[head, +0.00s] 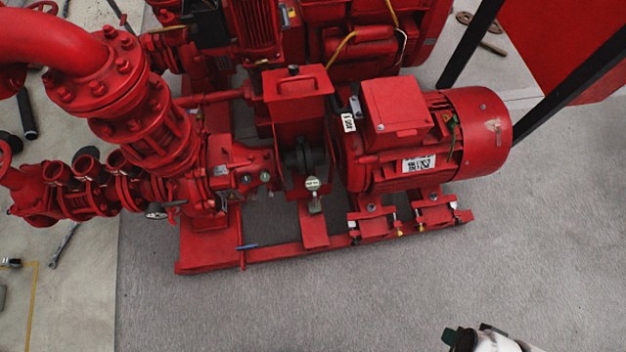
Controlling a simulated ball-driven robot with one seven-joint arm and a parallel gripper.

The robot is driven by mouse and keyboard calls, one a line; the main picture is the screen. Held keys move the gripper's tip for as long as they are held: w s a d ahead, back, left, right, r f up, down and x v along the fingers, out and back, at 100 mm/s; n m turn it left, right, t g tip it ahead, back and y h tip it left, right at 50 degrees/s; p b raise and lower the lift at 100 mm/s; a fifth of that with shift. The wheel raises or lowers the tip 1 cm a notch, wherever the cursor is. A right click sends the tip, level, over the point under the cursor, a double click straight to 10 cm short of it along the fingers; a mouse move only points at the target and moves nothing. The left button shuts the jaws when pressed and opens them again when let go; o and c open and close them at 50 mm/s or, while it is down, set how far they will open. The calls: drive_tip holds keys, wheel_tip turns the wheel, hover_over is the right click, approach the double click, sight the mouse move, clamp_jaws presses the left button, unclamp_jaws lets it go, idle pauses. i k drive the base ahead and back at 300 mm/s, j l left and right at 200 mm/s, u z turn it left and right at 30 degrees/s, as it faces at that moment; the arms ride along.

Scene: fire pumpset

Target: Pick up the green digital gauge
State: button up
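A small round gauge with a pale green-white face (313,184) sits at the front of the red pumpset, below the dark coupling between the pump and the motor. It is small in the head view, and its display cannot be read. A small greyish-green part hangs or stands just under it; I cannot tell if it belongs to the gauge. A white and dark part of my arm shows at the bottom edge, right of centre, well away from the gauge. My gripper's fingers are not visible.
The red motor (400,135) stands right of the gauge, and red pipes and valves (130,110) fill the left. The red base rail (280,252) runs along the front. A blue-handled item (247,246) is at the rail. The grey floor (300,305) in front is clear.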

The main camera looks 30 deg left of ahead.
sight(312, 184)
drive_tip(key=k+u, duration=0.2)
drive_tip(key=u, duration=0.15)
drive_tip(key=k+j+u, duration=0.1)
drive_tip(key=k+u, duration=0.25)
drive_tip(key=i+j, duration=0.15)
drive_tip(key=i, duration=0.3)
drive_tip(key=i+j+z, duration=0.1)
drive_tip(key=i, duration=0.35)
